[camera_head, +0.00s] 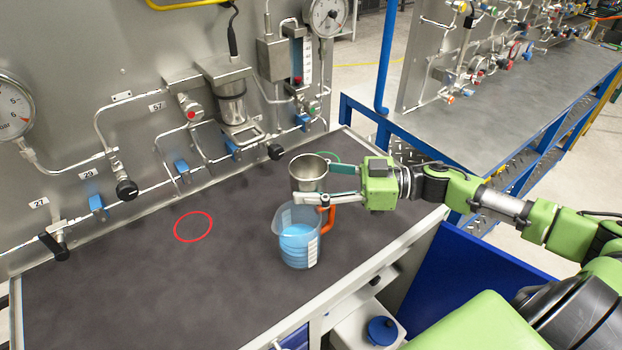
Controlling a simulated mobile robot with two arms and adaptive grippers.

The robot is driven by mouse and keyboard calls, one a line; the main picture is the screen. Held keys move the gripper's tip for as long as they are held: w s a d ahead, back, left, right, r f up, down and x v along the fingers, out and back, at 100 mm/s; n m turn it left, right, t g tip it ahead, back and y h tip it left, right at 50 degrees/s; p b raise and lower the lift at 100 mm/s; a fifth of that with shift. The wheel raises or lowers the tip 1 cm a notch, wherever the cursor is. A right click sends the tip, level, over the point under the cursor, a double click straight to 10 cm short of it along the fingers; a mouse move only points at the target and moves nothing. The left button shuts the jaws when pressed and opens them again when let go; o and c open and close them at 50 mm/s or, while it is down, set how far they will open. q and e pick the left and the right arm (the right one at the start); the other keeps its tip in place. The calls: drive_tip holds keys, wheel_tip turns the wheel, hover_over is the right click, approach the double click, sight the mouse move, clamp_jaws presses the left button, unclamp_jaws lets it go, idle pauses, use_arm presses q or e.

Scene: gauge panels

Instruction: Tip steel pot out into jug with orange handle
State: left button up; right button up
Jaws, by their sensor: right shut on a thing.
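The steel pot (308,172) is held upright, or nearly so, by my right gripper (328,184), whose fingers are shut on it from the right. The pot is above and slightly behind the jug (297,238). The jug is clear blue plastic with an orange handle (329,217) on its right side. It stands upright on the dark bench top and has blue contents in its lower part. The contents of the pot cannot be made out. My left gripper is not in view.
A red ring (193,226) is marked on the bench (130,275) to the left, and a green ring (330,158) behind the pot. A panel with pipes, valves and gauges (326,16) rises along the back. The bench left of the jug is clear.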

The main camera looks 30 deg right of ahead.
drive_tip(key=shift+s+a+r, duration=0.1)
drive_tip(key=shift+s, duration=0.05)
drive_tip(key=shift+r+p, duration=0.25)
drive_tip(key=shift+p, duration=0.05)
wheel_tip(320, 180, up, 7)
drive_tip(key=p, duration=0.6)
drive_tip(key=shift+f+p, duration=0.2)
drive_tip(key=shift+p, duration=0.2)
drive_tip(key=shift+w+d+f+b, duration=0.15)
drive_tip(key=shift+w+d+b, duration=0.2)
drive_tip(key=shift+b, duration=0.15)
drive_tip(key=w+d+b, duration=0.3)
drive_tip(key=w+d, duration=0.1)
drive_tip(key=d, duration=0.1)
